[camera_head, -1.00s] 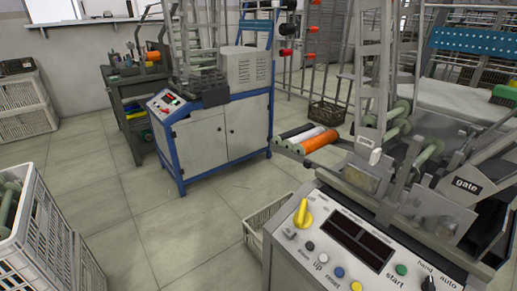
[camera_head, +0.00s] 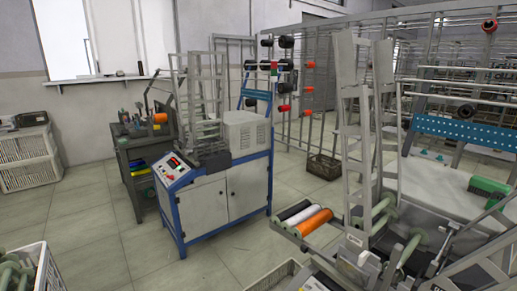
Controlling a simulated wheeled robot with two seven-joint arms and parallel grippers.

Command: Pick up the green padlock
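I cannot make out a green padlock in this view. A green object (camera_head: 490,187) lies on the pale surface of the machine at the right edge; it looks more like a brush or a handled tool than a padlock. Neither of my grippers is in view.
A blue-framed winding cabinet (camera_head: 226,198) stands in the middle, beside a dark workbench (camera_head: 140,175). A winding machine with an orange roll (camera_head: 316,223) fills the lower right. White crates (camera_head: 28,160) stand at the left.

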